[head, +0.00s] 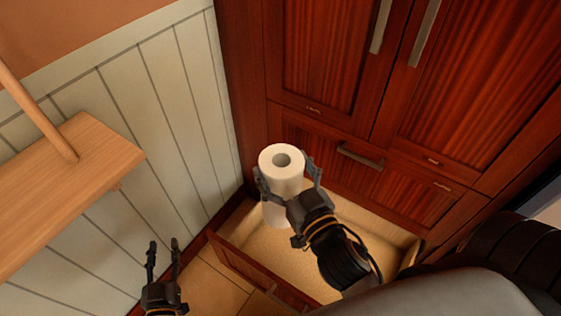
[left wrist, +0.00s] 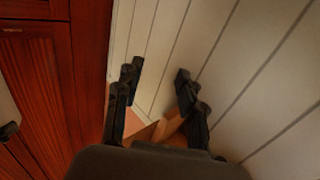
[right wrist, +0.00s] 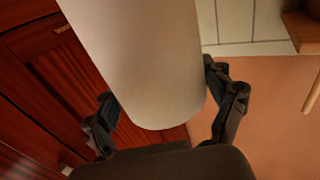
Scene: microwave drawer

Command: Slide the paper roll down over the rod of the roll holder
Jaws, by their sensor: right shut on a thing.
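The white paper roll (head: 283,184) is upright at the open drawer, its hollow core facing up in the head view; it fills much of the right wrist view (right wrist: 145,65). My right gripper (head: 288,176) is shut on it, one finger on each side. I cannot tell whether its lower end touches the drawer floor. My left gripper (head: 163,246) is open and empty, low beside the panelled wall.
The open drawer (head: 238,262) juts from the dark red cabinet (head: 330,60). Its handle and front edge lie near my arms. The white panelled wall (head: 150,90) stands between the holder and the cabinet.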

